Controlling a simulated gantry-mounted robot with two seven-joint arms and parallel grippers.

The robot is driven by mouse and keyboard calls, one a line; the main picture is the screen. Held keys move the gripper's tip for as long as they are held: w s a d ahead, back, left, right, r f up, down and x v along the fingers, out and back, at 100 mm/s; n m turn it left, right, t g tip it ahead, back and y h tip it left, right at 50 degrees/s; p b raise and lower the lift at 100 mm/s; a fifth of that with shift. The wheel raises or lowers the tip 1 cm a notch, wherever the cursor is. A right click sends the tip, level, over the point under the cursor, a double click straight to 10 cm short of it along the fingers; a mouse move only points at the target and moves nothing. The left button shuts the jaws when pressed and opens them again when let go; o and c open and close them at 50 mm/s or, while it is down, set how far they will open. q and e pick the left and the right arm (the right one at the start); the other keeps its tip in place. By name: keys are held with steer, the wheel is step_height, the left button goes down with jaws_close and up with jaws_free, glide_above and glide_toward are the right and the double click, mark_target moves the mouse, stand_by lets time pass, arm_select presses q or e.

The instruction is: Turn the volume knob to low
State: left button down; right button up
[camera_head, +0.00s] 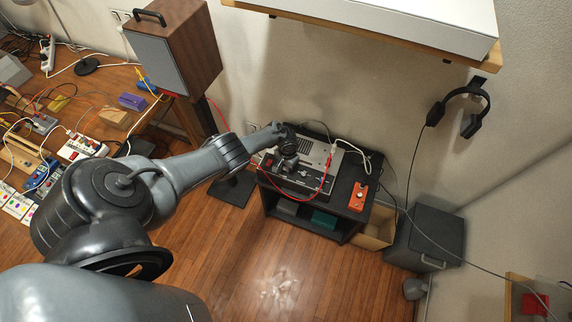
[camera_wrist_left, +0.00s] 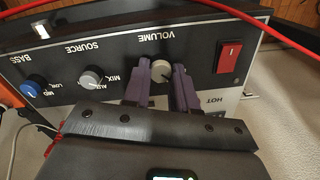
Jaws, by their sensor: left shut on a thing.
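The volume knob (camera_wrist_left: 161,73) is a small pale round knob under upside-down VOLUME lettering in the left wrist view. My left gripper (camera_wrist_left: 162,80) has its two purple-grey fingers on either side of the knob and is shut on it. The fingers partly cover the panel marks around it, so I cannot read its setting. In the head view the amplifier (camera_head: 318,155) is a grey and black unit on a small black stand. My left gripper (camera_head: 283,165) is at its front there, and the knob is hidden. My right gripper is out of view.
Left of the volume knob are a grey source knob (camera_wrist_left: 92,77) and a blue bass knob (camera_wrist_left: 31,88); right is a red switch (camera_wrist_left: 229,57). A red cable (camera_head: 327,175) crosses the amplifier. An orange pedal (camera_head: 358,196) lies on the black stand (camera_head: 342,207).

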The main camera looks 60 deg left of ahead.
arm_select(q)
steer(key=shift+n, duration=1.2)
steer(key=c, duration=0.9)
jaws_free()
steer(key=shift+r+p, duration=0.15)
steer(key=shift+p, duration=0.15)
step_height(320, 180, up, 11)
steer(key=p, duration=0.9)
steer(key=shift+d+f, duration=0.15)
steer(key=shift+f, duration=0.05)
steer(key=shift+w, duration=0.15)
